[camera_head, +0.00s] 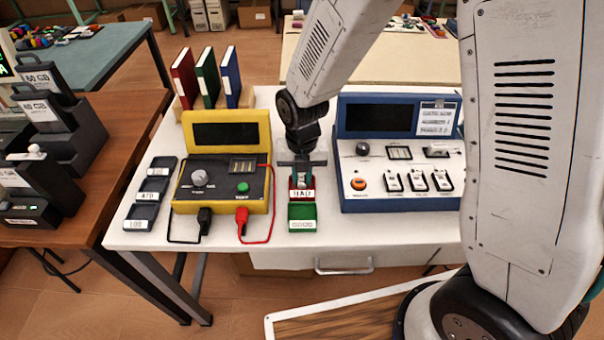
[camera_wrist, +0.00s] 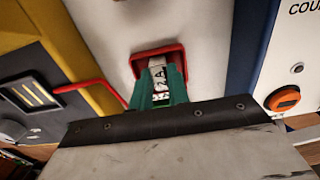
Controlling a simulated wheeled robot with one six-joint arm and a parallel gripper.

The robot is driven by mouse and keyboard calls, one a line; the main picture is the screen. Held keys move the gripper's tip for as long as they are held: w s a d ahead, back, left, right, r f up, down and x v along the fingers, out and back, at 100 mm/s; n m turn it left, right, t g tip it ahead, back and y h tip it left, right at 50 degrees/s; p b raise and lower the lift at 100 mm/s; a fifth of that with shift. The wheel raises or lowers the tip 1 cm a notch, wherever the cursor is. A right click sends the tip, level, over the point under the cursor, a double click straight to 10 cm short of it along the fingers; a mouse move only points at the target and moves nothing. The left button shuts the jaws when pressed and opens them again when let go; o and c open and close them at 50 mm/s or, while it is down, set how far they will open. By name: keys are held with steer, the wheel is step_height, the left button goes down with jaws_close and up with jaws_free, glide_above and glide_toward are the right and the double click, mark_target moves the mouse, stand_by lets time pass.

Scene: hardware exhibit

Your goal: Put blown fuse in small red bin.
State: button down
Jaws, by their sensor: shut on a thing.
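My gripper (camera_head: 302,172) points down over the small red bin (camera_head: 293,194) on the white table. In the wrist view, the green fingers of my gripper (camera_wrist: 160,74) are shut on a small pale fuse (camera_wrist: 157,64) marked "2A". The fuse is within the outline of the red bin, whose rim (camera_wrist: 137,62) shows around the fingertips. I cannot tell whether it touches the bin's floor. In the head view the fuse is mostly hidden by my gripper.
A green bin (camera_head: 302,224) stands just in front of the red one. A yellow tester (camera_head: 222,199) with black and red leads is at left, a blue and white console (camera_head: 395,203) at right. Dark labelled trays (camera_head: 147,197) stand at the table's left edge.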

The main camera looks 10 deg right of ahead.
mark_target(302, 179)
steer(key=c, duration=1.6)
jaws_free()
step_height(302, 179, up, 12)
steer(key=s+d+r+m, duration=0.4)
steer(key=d+r+m, duration=0.2)
steer(key=r+m, duration=0.15)
steer(key=shift+s+d+r+m+t, duration=0.2)
steer(key=shift+s+d+r+m, duration=1.15)
steer(key=shift+s+m, duration=2.35)
steer(key=shift+s+d+r+m+t, duration=0.2)
steer(key=shift+s+d+r+m, duration=0.5)
steer(key=shift+s+d+m, duration=2.9)
steer(key=shift+s+d+r+m+t, duration=0.15)
steer(key=shift+s+r+m, duration=1.15)
steer(key=shift+m, duration=4.55)
